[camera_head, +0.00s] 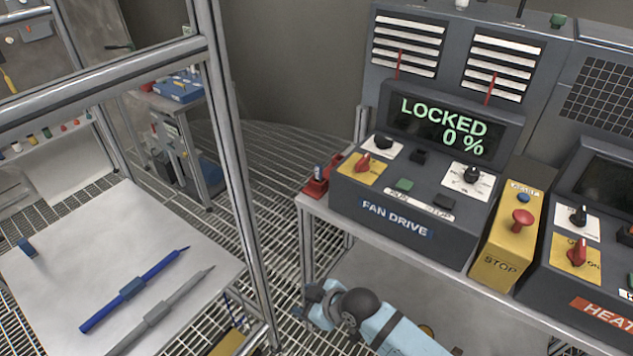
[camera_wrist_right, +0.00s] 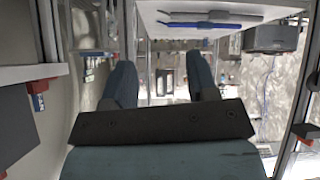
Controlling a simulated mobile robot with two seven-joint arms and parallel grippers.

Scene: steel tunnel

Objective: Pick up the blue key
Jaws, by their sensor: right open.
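A small upright piece with a blue part (camera_head: 319,172), which looks like the blue key, stands in a red holder (camera_head: 316,188) at the left corner of the console table, beside the fan drive box. The blue part also shows in the right wrist view (camera_wrist_right: 38,103), at the left by the table edge, in a picture that looks upside down. My right gripper (camera_head: 314,302) is below and in front of that corner, apart from the key. Its two fingers (camera_wrist_right: 163,82) stand wide apart in the wrist view with nothing between them. My left gripper is out of view.
The fan drive box (camera_head: 395,232) with a LOCKED display stands right of the holder. A yellow stop box (camera_head: 507,240) follows. A steel frame post (camera_head: 235,170) rises to the left. A white table (camera_head: 60,285) holds a blue pen-like tool (camera_head: 155,275) and a grey one (camera_head: 180,297).

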